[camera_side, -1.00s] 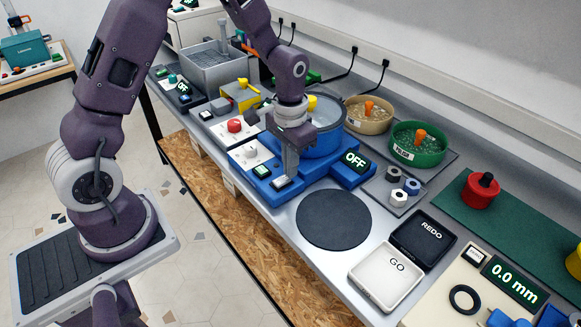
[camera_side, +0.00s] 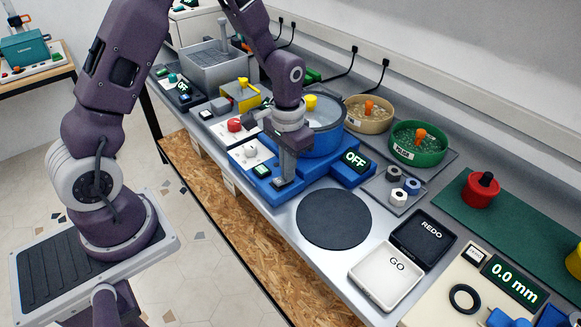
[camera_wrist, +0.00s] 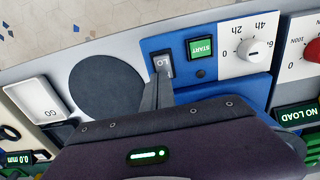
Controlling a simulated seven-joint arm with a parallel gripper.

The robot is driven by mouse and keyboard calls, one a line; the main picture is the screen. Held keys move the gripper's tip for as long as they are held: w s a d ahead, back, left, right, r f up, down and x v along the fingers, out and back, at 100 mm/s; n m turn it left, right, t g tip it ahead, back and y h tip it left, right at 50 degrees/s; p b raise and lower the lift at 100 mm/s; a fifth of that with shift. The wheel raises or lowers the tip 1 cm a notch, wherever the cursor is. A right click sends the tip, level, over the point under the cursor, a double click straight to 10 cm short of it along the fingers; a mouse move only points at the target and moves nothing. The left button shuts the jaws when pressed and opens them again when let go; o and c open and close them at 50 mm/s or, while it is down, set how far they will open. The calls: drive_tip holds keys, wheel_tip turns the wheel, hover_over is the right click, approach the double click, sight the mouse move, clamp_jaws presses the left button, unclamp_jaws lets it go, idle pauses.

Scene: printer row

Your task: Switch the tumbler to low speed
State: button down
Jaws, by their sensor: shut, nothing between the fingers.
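The tumbler is a blue machine with a round blue bowl (camera_side: 322,143), and its display (camera_side: 355,160) reads OFF. A grey speed switch (camera_wrist: 162,64) sits on its blue base, with "LO" readable on its visible end in the wrist view. The switch (camera_side: 279,184) is mostly hidden by my fingers in the side view. My gripper (camera_side: 284,180) is shut and empty, pointing down at the switch. In the wrist view my fingertips (camera_wrist: 158,84) are over or touching the near end of the switch; contact is unclear.
A green START button (camera_wrist: 201,47) and a white panel with a timer knob (camera_wrist: 254,50) are beside the switch.

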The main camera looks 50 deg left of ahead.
drive_tip(key=shift+s+r, duration=0.2)
drive_tip(key=shift+s, duration=0.15)
wheel_tip(320, 180, up, 14)
drive_tip(key=w, duration=0.2)
drive_tip(key=shift+w, duration=0.25)
drive_tip(key=shift+f, duration=0.1)
